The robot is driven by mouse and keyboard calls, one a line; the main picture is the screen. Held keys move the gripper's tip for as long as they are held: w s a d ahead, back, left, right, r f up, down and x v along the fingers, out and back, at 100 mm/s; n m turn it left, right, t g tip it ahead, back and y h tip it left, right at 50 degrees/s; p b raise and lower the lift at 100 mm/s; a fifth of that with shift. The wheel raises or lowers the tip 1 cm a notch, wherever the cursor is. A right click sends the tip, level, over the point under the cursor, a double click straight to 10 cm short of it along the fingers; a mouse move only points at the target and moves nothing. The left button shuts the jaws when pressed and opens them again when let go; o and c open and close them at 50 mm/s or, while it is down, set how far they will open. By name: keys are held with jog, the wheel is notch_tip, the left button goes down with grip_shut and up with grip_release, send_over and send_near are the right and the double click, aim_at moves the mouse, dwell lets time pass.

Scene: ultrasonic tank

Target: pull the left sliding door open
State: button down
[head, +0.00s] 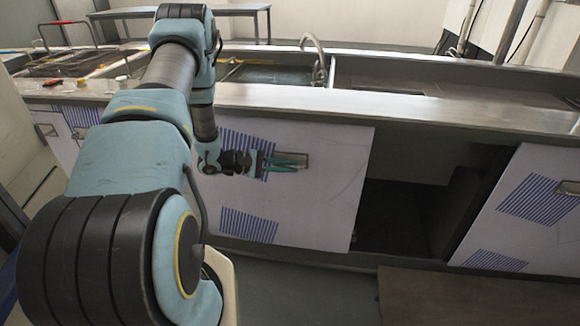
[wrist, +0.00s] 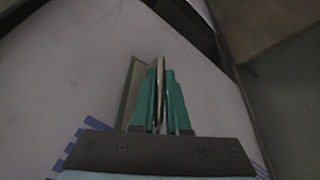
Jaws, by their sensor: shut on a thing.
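The left sliding door (head: 335,185) is a pale panel with blue striped patches on the front of the steel counter. A dark opening (head: 405,210) shows to its right. The metal handle (head: 300,160) sits in a recessed plate near the door's upper middle. My gripper (head: 288,161) reaches it from the left with green fingers. In the wrist view, the green fingers (wrist: 160,100) are shut on the handle (wrist: 160,75), one on each side of it. The door surface (wrist: 70,80) fills most of that view.
The right door (head: 530,205) with its own handle (head: 568,187) stands beyond the opening. The counter edge (head: 300,100) runs above the doors, with a sink basin (head: 270,74) and a curved faucet (head: 318,55) behind it. A brown board (head: 460,298) lies on the floor in front.

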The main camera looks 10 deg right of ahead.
jog(key=c, duration=0.9)
grip_release()
jog(key=b+v, duration=0.1)
jog(key=v, duration=0.9)
jog(key=shift+a, duration=0.45)
jog(key=shift+s, duration=0.1)
